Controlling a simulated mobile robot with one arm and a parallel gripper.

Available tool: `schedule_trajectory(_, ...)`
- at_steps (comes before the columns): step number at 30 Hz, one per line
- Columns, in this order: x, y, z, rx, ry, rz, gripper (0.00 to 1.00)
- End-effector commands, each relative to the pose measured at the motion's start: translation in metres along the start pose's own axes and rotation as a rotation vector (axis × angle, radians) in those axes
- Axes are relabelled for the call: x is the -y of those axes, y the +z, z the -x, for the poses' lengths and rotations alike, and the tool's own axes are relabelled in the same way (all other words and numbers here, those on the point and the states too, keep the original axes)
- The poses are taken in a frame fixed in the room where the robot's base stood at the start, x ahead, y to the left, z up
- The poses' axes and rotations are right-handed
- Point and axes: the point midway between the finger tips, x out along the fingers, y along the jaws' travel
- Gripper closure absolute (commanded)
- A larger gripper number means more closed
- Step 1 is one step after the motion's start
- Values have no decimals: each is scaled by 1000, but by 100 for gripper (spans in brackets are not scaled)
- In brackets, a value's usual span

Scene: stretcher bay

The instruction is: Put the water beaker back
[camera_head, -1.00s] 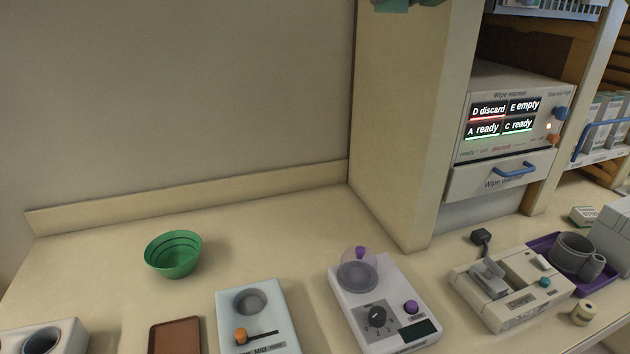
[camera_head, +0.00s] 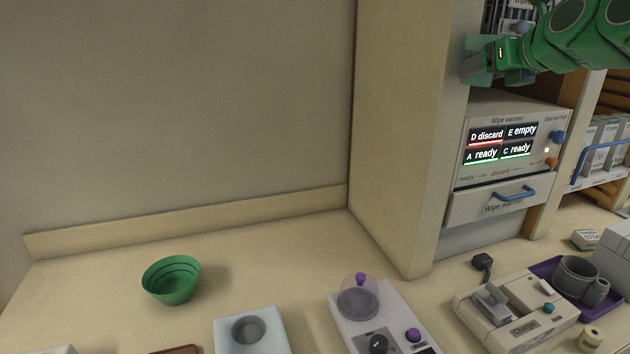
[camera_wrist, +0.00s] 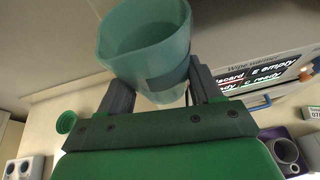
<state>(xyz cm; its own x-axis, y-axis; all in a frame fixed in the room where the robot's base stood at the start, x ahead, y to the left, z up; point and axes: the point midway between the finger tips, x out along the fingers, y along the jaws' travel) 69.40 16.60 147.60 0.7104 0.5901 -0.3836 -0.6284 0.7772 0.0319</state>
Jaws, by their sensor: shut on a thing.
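The water beaker (camera_wrist: 145,45) is a translucent teal cup with a pouring lip. In the wrist view it sits between the two dark fingers of my gripper (camera_wrist: 160,88), which is shut on it. I look partly down into its open mouth; whether it holds water I cannot tell. In the head view my gripper (camera_head: 485,62) is at the upper right, in front of the shelf upright and above the wipe warmer. The beaker there is a small teal patch, mostly hidden or hard to separate from the gripper.
The wipe warmer (camera_head: 505,155) with lit labels stands in the right shelf. On the counter are a green bowl (camera_head: 171,280), a white device with a purple knob (camera_head: 375,320), a grey-beige device (camera_head: 515,310) and a purple tray (camera_head: 548,270).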

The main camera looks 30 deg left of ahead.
Motion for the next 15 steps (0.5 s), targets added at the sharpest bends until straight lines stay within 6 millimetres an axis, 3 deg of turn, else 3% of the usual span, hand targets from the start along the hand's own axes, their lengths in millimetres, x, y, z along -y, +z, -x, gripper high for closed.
schedule_trajectory(8, 51, -64, -23, -2, -37, -19, 71)
schedule_trajectory(15, 98, -137, -46, 0, -104, -46, 71)
